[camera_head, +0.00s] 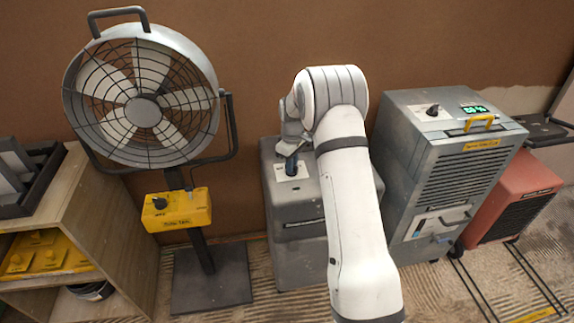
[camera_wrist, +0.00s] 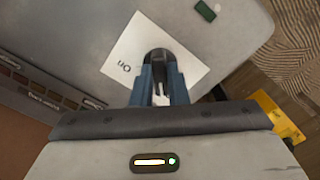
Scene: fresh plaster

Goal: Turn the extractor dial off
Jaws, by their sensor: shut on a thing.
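The grey extractor box (camera_head: 300,215) stands on the floor in the middle, against the brown wall. Its dark dial (camera_wrist: 158,56) sits on a white label plate (camera_wrist: 124,55) on the top face. The word "On" shows on the plate, left of the dial in the wrist view; the rest of the plate is partly hidden by my fingers. My gripper (camera_head: 291,160) reaches down onto the plate. In the wrist view my gripper (camera_wrist: 162,88) is shut on the dial, with a blue finger on each side. The dial's exact pointing is hard to tell.
A fan (camera_head: 145,105) with a yellow control box (camera_head: 177,209) stands left of the extractor. A grey machine (camera_head: 445,160) with its own dial and green display stands right, beside a red unit (camera_head: 512,195). A wooden shelf (camera_head: 95,215) is far left.

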